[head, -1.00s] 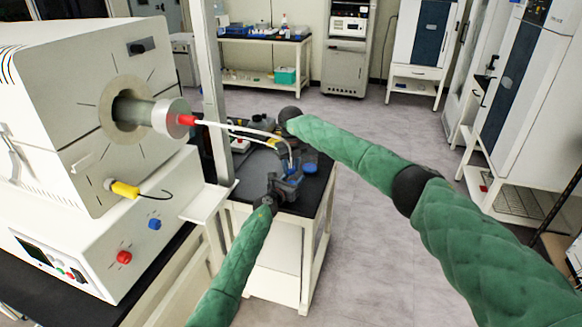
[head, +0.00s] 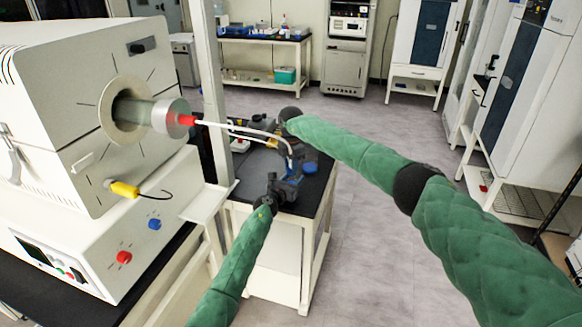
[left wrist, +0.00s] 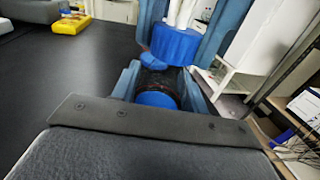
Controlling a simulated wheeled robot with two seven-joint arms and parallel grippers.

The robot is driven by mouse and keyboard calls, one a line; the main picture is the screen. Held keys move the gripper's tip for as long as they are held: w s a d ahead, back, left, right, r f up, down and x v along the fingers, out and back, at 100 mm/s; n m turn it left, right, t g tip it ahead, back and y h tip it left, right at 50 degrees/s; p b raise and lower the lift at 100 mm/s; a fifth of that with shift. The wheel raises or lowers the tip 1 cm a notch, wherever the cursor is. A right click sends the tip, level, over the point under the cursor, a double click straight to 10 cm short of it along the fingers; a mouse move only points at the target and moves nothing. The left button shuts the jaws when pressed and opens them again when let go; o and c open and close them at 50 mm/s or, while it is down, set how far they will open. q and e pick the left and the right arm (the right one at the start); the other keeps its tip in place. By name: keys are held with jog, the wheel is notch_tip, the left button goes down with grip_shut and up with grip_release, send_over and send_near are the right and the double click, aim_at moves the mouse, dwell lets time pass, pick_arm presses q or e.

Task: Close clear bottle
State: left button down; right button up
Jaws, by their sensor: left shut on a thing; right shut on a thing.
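My left gripper (head: 285,187) is low over the front of the black table in the head view. In the left wrist view its blue fingers (left wrist: 160,88) are shut around a small dark, see-through body, seemingly the clear bottle (left wrist: 155,80), with blue showing at its near side. Just beyond, a blue cap (left wrist: 175,45) with white tubes rising from it sits between the blue fingers of my right gripper (left wrist: 187,25). The cap is close to the bottle; whether they touch is unclear. In the head view my right gripper (head: 298,150) is partly hidden by my own arm.
A pale tube (head: 245,131) runs from the furnace (head: 85,90) at left to the grippers. A yellow item (left wrist: 70,25) lies on the tabletop. A white post (head: 208,80) stands at left.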

pick_arm(q)
jog(key=shift+d, duration=0.15)
pick_arm(e)
jog(key=shift+w+r+m, duration=0.1)
jog(key=shift+m, duration=0.9)
jog(key=o, duration=1.2)
notch_tip(320, 180, up, 12)
jog(key=shift+f, duration=0.1)
pick_arm(q)
jog(key=c, duration=0.7)
grip_release()
jog(key=shift+a, duration=0.2)
